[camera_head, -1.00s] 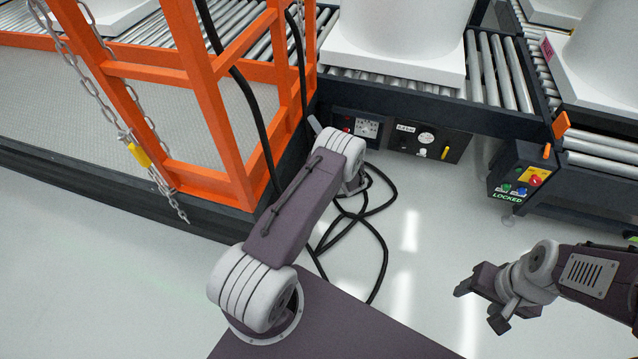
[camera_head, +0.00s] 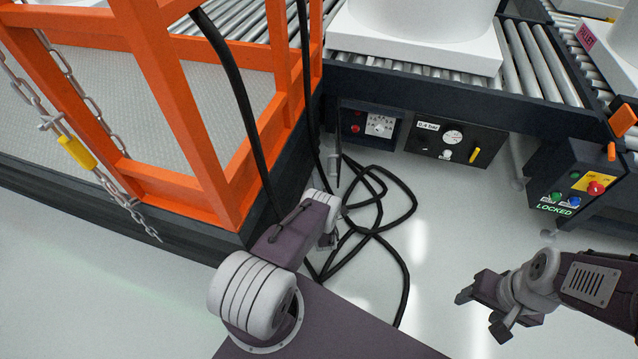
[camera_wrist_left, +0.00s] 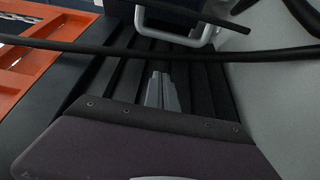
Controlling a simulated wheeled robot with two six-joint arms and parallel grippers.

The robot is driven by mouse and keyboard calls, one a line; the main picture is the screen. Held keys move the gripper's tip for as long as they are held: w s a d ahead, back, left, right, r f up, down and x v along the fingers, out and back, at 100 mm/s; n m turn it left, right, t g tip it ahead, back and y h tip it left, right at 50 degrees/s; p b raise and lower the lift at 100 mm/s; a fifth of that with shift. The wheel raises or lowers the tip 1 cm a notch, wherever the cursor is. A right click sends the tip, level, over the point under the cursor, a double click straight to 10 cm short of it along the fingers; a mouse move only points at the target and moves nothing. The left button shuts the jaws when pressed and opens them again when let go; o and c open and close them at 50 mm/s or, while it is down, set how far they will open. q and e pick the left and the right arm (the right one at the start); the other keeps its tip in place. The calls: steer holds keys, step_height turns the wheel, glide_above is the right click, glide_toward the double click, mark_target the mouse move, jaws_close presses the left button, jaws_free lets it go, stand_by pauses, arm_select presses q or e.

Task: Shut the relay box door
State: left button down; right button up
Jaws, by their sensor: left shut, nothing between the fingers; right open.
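The relay box (camera_head: 372,124) sits under the roller conveyor in the head view. Its front shows a red button and a white dial panel. A thin dark upright edge (camera_head: 338,122) at its left side looks like its door standing open, seen nearly edge-on. My left gripper (camera_wrist_left: 157,92) is shut and empty in the left wrist view, pointing toward dark ridges and a dark panel with a silver handle (camera_wrist_left: 178,38). In the head view my forearm largely hides it, low and in front of the box. My right gripper (camera_head: 480,315) is open and empty at lower right.
Black cables (camera_head: 385,215) lie looped on the floor before the box; one crosses the left wrist view. An orange-railed platform (camera_head: 185,120) stands left. A gauge panel (camera_head: 452,141) and a LOCKED control box (camera_head: 572,190) are to the right.

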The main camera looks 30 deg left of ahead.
arm_select(q)
steer(key=w+b, duration=0.4)
steer(key=w, duration=0.2)
steer(key=shift+w+b, duration=0.15)
steer(key=shift+b, duration=0.25)
